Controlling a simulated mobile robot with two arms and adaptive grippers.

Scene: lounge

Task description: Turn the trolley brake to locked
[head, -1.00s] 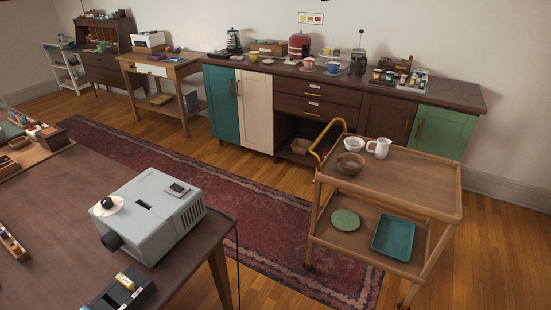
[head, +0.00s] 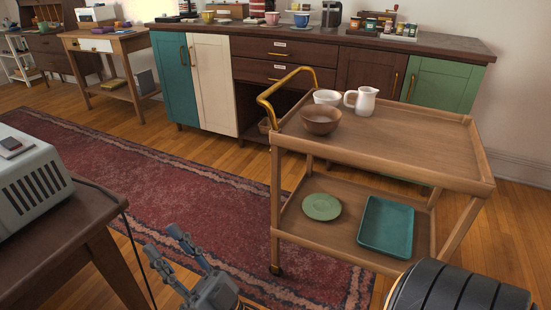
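The wooden trolley (head: 400,140) stands right of centre, with two shelves and a gold push handle (head: 275,98) at its left end. One castor (head: 277,270) shows at the foot of its near left leg, on the rug's edge. I cannot make out a brake lever; the foot of the near right leg is hidden behind my dark arm link. My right gripper (head: 163,241) is low at the bottom, left of the trolley and apart from it. Its fingers are spread with nothing between them. My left gripper is not in view.
A white bowl (head: 327,97), brown bowl (head: 320,121) and white jug (head: 365,101) stand on the trolley top. A green plate (head: 321,207) and teal tray (head: 386,226) lie below. A dark table (head: 62,238) with a projector (head: 30,190) is at left. The red rug (head: 190,200) between is clear.

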